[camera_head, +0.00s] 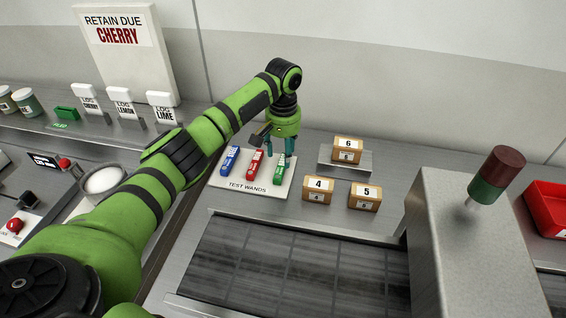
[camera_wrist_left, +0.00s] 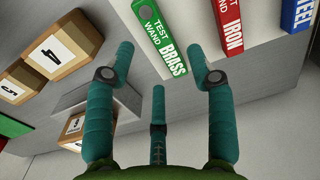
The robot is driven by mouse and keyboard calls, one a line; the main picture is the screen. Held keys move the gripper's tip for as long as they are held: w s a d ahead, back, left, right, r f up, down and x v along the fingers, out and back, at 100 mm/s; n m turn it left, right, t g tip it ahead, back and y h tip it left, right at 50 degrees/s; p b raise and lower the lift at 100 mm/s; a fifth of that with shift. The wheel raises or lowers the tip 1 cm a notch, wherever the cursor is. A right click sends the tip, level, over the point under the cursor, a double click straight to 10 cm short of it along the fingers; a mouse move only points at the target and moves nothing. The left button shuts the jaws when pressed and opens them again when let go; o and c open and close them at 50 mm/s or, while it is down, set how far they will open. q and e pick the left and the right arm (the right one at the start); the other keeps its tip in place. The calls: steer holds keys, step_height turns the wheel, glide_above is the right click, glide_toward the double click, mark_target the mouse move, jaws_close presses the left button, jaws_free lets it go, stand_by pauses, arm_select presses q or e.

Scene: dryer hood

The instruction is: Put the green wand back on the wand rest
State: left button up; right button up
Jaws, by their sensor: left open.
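The green wand (camera_head: 279,168), labelled brass, lies on the white wand rest (camera_head: 248,190) marked "TEST WANDS", at its right end beside the red and blue wands. In the left wrist view the green wand (camera_wrist_left: 161,40) runs between the fingertips of my left gripper (camera_wrist_left: 165,62), which is open. In the head view my left gripper (camera_head: 281,146) points down over the wand's far end. I cannot tell whether the fingers touch it. My right gripper is not in view.
The red wand (camera_head: 255,164) and blue wand (camera_head: 230,160) lie to the left. Boxes 4 (camera_head: 317,190) and 5 (camera_head: 364,197) stand to the right, with box 6 (camera_head: 347,149) on a raised stand behind. A conveyor (camera_head: 290,265) and metal housing (camera_head: 470,250) are in front.

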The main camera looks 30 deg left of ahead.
mark_target(283, 167)
arm_select(q)
step_height(283, 167, up, 8)
steer(key=b, duration=0.1)
steer(key=shift+f, duration=0.25)
steer(key=shift+s+f, duration=0.1)
